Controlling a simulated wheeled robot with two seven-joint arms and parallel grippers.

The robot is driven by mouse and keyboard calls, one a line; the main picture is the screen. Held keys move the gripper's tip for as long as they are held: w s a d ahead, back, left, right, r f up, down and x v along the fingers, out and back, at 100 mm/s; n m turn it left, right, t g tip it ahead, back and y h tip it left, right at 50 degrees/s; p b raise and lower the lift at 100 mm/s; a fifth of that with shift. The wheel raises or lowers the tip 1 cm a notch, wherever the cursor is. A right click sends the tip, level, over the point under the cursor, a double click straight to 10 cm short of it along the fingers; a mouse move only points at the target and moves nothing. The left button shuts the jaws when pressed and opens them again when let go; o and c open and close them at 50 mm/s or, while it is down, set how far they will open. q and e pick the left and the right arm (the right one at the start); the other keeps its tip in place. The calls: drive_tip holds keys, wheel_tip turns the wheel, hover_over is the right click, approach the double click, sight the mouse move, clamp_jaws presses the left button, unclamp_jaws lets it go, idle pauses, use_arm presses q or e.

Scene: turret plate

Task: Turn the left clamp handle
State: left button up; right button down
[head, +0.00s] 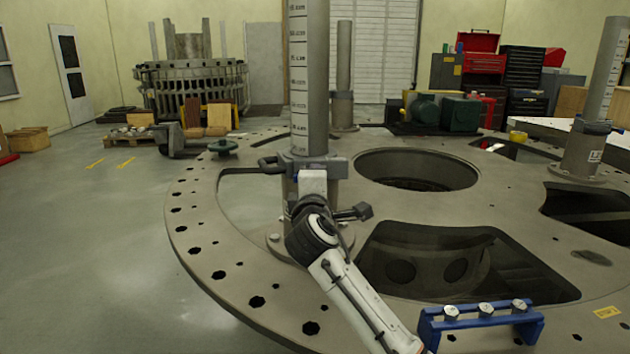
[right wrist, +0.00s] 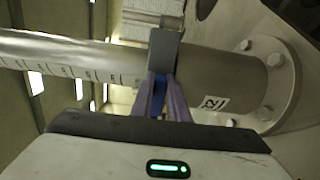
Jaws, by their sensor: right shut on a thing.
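The tall post (head: 309,80) with a printed scale stands on the round turret plate (head: 205,235). A grey clamp (head: 330,163) wraps around the post low down, with a dark loop (head: 268,164) beside it on the left. My right gripper (head: 308,172) is at the front of this clamp; its fingers are mostly hidden in the head view. My left gripper is not in view.
A second scaled post (head: 606,70) with a clamp stands at the right. The plate has large openings (head: 465,265). A blue rack (head: 482,321) with several silver knobs is near the front edge. Open floor (head: 90,240) lies to the left.

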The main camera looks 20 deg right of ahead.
drive_tip(key=shift+f, duration=0.15)
idle(0.4)
drive_tip(key=c, duration=1.7)
unclamp_jaws()
drive_tip(key=v, duration=1)
drive_tip(key=shift+s+a+b, duration=0.1)
drive_tip(key=shift+s+b, duration=0.05)
drive_tip(key=shift+b, duration=0.15)
